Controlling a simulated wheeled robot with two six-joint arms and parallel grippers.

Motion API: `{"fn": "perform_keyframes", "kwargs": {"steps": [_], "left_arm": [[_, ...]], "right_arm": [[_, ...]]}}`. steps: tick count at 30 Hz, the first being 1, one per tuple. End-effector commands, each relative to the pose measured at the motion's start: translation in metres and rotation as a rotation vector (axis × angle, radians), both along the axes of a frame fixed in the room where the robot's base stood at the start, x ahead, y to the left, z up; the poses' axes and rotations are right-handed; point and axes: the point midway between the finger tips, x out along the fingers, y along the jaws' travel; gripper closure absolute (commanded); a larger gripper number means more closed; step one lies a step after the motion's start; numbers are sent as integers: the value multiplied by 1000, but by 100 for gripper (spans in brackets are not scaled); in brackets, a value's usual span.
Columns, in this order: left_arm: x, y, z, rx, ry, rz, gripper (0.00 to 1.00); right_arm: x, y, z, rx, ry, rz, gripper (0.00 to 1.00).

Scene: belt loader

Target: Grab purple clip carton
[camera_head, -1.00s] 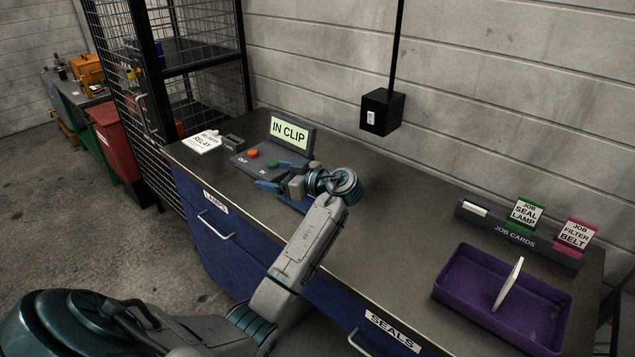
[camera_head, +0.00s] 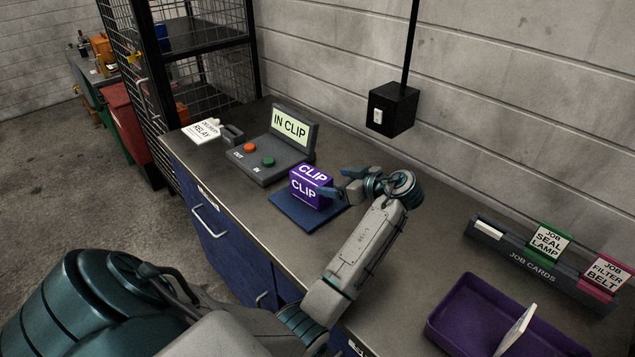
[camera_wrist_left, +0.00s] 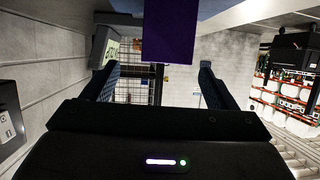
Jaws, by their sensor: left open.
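The purple clip carton (camera_head: 310,187) stands upright on a blue pad (camera_head: 291,213) on the workbench, with CLIP in white on its top and front. My left gripper (camera_head: 335,184) is open at the carton's right side, its fingers pointing left at it. In the left wrist view the carton (camera_wrist_left: 170,32) hangs at the top of the picture, beyond and between the spread fingers of the left gripper (camera_wrist_left: 160,80). I cannot tell whether a finger touches it. My right gripper is not in view.
A grey console (camera_head: 266,160) with an IN CLIP sign, a red and a green button stands behind the pad. A relay card (camera_head: 204,131) lies at the left. A purple tray (camera_head: 475,325) and a job card rack (camera_head: 530,258) are at the right.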

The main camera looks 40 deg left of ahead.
Motion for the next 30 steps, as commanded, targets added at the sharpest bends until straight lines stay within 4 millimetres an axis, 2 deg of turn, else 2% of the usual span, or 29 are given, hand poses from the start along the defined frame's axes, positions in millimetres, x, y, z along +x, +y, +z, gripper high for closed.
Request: {"fn": "perform_keyframes", "kwargs": {"steps": [3, 11, 18, 28, 30], "left_arm": [[-1, 19, -9, 3, 2, 1, 20], [-2, 39, -16, 3, 0, 1, 20], [-4, 71, -30, 2, 0, 1, 20], [-4, 78, -32, 0, -1, 0, 20], [-4, 78, -32, 0, -1, 0, 34]], "right_arm": [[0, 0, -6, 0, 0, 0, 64], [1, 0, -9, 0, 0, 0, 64], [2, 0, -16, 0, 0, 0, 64], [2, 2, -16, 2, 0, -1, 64], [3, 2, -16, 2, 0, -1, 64]]}}
